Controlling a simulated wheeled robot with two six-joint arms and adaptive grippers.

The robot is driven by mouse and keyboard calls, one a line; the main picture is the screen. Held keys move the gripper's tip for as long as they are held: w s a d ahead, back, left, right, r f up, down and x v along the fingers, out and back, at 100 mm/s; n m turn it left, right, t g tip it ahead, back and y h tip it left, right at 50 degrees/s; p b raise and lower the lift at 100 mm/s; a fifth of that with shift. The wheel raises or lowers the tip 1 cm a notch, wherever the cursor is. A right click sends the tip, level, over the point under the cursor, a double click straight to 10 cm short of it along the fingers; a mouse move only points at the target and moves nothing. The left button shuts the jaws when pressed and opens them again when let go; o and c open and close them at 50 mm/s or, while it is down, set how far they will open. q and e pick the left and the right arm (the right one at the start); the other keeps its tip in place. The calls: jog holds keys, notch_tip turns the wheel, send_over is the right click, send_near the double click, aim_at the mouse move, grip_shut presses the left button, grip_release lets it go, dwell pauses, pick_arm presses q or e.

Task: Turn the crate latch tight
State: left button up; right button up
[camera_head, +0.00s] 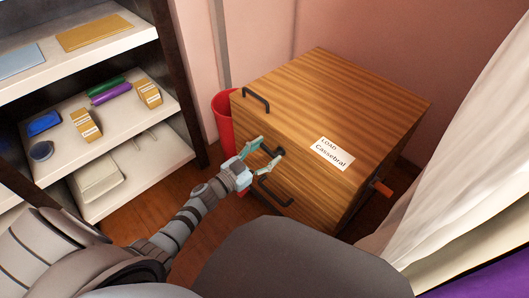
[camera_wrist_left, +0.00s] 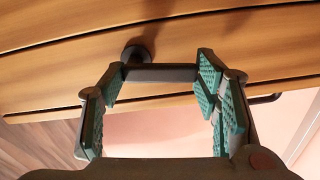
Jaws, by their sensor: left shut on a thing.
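My left gripper (camera_head: 270,153) is at the crate's front face, between two dark bar handles. In the left wrist view, its green-padded fingers (camera_wrist_left: 160,75) are on either side of a dark latch bar (camera_wrist_left: 160,74) with a round mount, and they are shut on it. The bar lies across between the fingertips. In the head view the fingers hide part of it. My right gripper is not in view.
A dark handle (camera_head: 256,99) is at the crate's upper left and another (camera_head: 275,193) lies below the gripper. An orange-red lever (camera_head: 381,187) sticks out on the crate's right side. A red bin (camera_head: 223,115) stands behind left. Shelves (camera_head: 110,118) are left, a pale curtain right.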

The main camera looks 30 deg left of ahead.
pick_arm(q)
jog(key=shift+r+m, duration=0.2)
jog(key=shift+m, duration=0.6)
jog(key=m, duration=0.2)
jog(key=m+p, duration=0.1)
jog(key=shift+s+d+r+m, duration=0.1)
jog(key=shift+d+r+m, duration=0.15)
jog(key=shift+r+m, duration=0.1)
jog(key=m, duration=0.2)
jog(key=shift+s+d+r+m, duration=0.1)
jog(key=shift+d+r+m, duration=0.1)
jog(key=shift+m, duration=0.15)
jog(key=m, duration=0.2)
jog(key=shift+d+r+m, duration=0.1)
jog(key=shift+d+m, duration=0.15)
jog(key=shift+m, duration=0.15)
jog(key=shift+s+d+m, duration=0.1)
jog(key=shift+d+m, duration=0.1)
jog(key=shift+m, duration=0.6)
jog(key=shift+s+d+r+m+b, duration=0.1)
jog(key=shift+d+m+b, duration=0.1)
jog(key=shift+m, duration=0.75)
jog(key=shift+s+d+m+b, duration=0.1)
jog(key=shift+d+m, duration=0.1)
jog(key=shift+m, duration=0.75)
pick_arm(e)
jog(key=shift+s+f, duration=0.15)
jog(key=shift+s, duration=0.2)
pick_arm(q)
jog(key=o, duration=1.1)
